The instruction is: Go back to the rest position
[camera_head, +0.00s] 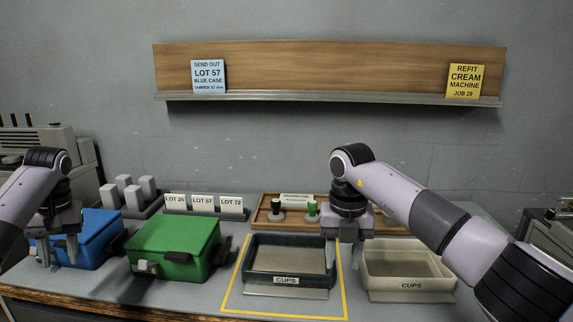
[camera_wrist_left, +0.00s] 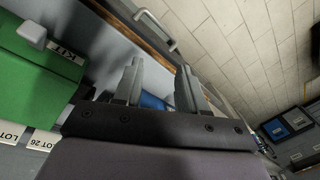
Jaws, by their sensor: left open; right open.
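My left gripper (camera_head: 58,256) is open and empty, in front of the blue case (camera_head: 98,232) at the left. Its two fingers also show apart in the left wrist view (camera_wrist_left: 158,72), with a bit of blue behind them.
A closed green case (camera_head: 172,247) stands beside the blue one. Lot cards (camera_head: 203,204) and a wooden tray (camera_head: 265,218) with knobbed pieces stand behind. A yellow outline (camera_head: 233,290) surrounds the dark tray. A wall shelf (camera_head: 330,97) hangs above. A machine (camera_head: 42,147) stands at left.

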